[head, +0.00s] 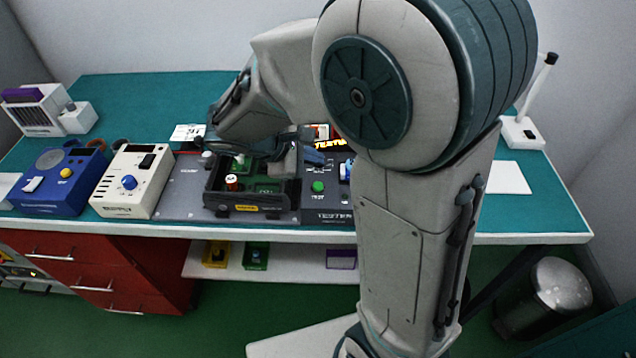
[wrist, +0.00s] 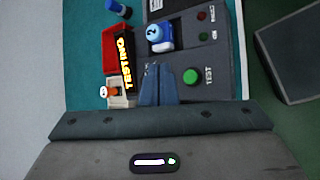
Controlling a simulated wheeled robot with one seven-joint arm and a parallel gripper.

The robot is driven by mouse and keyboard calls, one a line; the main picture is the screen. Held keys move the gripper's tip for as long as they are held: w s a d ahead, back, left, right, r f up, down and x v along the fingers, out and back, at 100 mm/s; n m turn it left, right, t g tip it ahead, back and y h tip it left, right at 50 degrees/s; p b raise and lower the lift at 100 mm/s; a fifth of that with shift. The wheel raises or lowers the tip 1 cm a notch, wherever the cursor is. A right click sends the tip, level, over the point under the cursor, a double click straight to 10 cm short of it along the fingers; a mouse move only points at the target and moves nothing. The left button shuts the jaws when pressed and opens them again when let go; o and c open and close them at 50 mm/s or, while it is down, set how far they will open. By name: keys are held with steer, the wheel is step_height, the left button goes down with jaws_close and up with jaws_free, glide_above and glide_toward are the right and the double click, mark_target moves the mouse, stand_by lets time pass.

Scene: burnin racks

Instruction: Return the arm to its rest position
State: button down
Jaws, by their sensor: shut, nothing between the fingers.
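My arm reaches over the bench (head: 135,90) from the right in the head view, and its links hide much of the bench's right half. My gripper (head: 313,157) is above the dark tester panel (head: 327,215), beside the open black tray (head: 245,208). In the wrist view the two blue fingers of my gripper (wrist: 157,84) are closed together and hold nothing. They point at the panel, with the green TEST button (wrist: 190,77) to their right and a blue-and-white knob (wrist: 159,37) beyond the tips.
A cream box (head: 131,182) and a blue box (head: 57,182) stand left of the tray. A lit sign (wrist: 123,62) and a red bin (wrist: 109,50) are near the panel. A white stand with a rod (head: 521,132) is at the right. A trash can (head: 549,294) stands on the floor.

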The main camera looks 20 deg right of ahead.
stand_by(0.3)
steer(key=s+d+r+m+y, duration=0.1)
steer(key=s+r+m+y, duration=0.1)
steer(key=s+m+y, duration=0.6)
steer(key=shift+s+r+m+y, duration=0.4)
steer(key=shift+s+m, duration=1.9)
steer(key=shift+s, duration=0.7)
steer(key=shift+s, duration=0.1)
stand_by(0.9)
